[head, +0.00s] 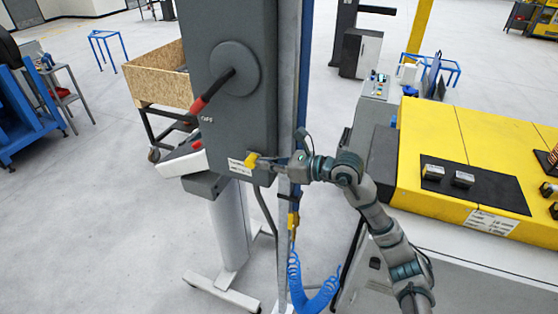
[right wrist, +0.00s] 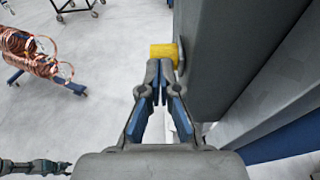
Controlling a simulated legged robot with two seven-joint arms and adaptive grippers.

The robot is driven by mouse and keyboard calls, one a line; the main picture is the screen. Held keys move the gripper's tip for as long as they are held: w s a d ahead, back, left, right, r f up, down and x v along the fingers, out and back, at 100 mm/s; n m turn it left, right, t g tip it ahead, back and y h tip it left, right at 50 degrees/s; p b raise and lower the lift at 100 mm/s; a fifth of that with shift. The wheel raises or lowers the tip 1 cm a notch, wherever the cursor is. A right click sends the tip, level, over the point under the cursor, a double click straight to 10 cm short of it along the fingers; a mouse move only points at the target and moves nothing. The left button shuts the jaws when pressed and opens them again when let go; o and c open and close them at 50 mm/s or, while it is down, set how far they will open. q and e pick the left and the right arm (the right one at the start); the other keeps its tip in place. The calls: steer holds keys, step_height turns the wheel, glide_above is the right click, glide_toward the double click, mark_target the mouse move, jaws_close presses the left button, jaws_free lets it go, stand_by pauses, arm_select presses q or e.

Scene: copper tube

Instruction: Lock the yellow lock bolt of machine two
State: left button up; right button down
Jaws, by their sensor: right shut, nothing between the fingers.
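The yellow lock bolt (head: 251,160) sticks out low on the side of a tall dark grey machine cabinet (head: 230,110), just above a white label. In the right wrist view the bolt (right wrist: 163,51) is a short yellow cylinder standing out to the left from the grey cabinet wall (right wrist: 210,60). My right gripper (head: 270,161) comes in from the right in the head view, with its tips at the bolt. In the wrist view the gripper (right wrist: 160,70) is shut and empty, its tips right by the bolt's near side; whether they touch it I cannot tell.
A red-handled lever (head: 214,90) stands out from the cabinet above the bolt. A blue coiled hose (head: 312,290) hangs below my right arm. A yellow machine (head: 450,140) stands to the right. Copper coils (right wrist: 28,52) lie at the left in the wrist view.

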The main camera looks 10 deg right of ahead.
mark_target(255, 160)
steer(key=shift+w+a, duration=0.1)
stand_by(0.3)
steer(key=x, duration=0.2)
steer(key=r+x, duration=0.1)
steer(key=shift+w+a+f, duration=0.15)
steer(key=shift+w+a, duration=0.2)
arm_select(q)
steer(key=shift+d+r, duration=0.1)
steer(key=shift+r, duration=0.15)
arm_select(e)
steer(key=shift+s+d, duration=0.15)
steer(key=shift+d, duration=0.4)
arm_select(q)
steer(key=shift+s+d+f+b, duration=0.1)
steer(key=shift+s+f+b, duration=0.4)
steer(key=shift+f+b, duration=0.35)
steer(key=shift+s+f+b, duration=0.45)
steer(key=shift+f+b, duration=0.15)
steer(key=shift+f, duration=0.3)
arm_select(e)
steer(key=v, duration=1.2)
steer(key=shift+s, duration=0.4)
